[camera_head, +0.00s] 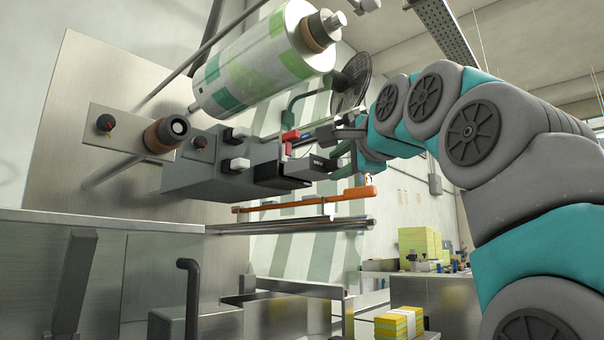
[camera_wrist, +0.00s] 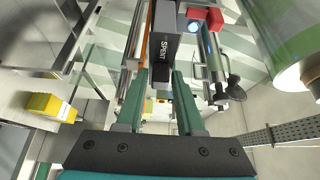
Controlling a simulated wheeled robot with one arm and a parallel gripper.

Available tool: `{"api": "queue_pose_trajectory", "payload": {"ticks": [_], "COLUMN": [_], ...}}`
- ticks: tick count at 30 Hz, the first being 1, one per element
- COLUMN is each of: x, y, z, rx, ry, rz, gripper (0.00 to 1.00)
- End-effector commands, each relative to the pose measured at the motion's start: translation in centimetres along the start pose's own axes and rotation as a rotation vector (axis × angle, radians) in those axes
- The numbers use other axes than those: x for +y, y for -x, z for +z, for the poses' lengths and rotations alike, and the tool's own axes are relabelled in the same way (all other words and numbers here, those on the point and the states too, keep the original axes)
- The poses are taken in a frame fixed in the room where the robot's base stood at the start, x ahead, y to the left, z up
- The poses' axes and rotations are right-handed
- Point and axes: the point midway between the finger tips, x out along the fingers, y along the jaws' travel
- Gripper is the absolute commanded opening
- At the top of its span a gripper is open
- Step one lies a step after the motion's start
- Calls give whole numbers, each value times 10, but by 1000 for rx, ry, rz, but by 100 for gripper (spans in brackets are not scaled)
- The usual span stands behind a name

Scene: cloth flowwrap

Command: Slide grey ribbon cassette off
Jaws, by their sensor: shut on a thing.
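The grey ribbon cassette (camera_head: 287,170) is a dark box at the open right end of the grey printer housing (camera_head: 205,172). In the wrist view the cassette (camera_wrist: 162,48) shows a face lettered "SPENT". My gripper (camera_head: 336,156) reaches in from the right. In the wrist view my gripper (camera_wrist: 160,76) has one green finger on each side of the cassette's near end, shut on it. How much of the cassette sits inside the housing is hidden. A red part (camera_head: 290,138) stands just above the cassette; the red part also shows in the wrist view (camera_wrist: 205,17).
A large white and green film roll (camera_head: 252,68) hangs above the housing. An orange bar (camera_head: 305,201) and metal rods (camera_head: 290,227) run below. A black disc (camera_head: 352,78) is behind my wrist. A yellow stack (camera_head: 393,325) sits low at right.

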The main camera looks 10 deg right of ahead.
Motion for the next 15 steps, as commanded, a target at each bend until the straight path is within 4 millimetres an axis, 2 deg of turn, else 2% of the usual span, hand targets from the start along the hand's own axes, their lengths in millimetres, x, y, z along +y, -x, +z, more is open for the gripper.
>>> {"api": "queue_pose_trajectory", "payload": {"ticks": [15], "x": [0], "y": [20], "z": [-12], "rx": [1], "ry": [-2], "rz": [-1], "gripper": [0]}}
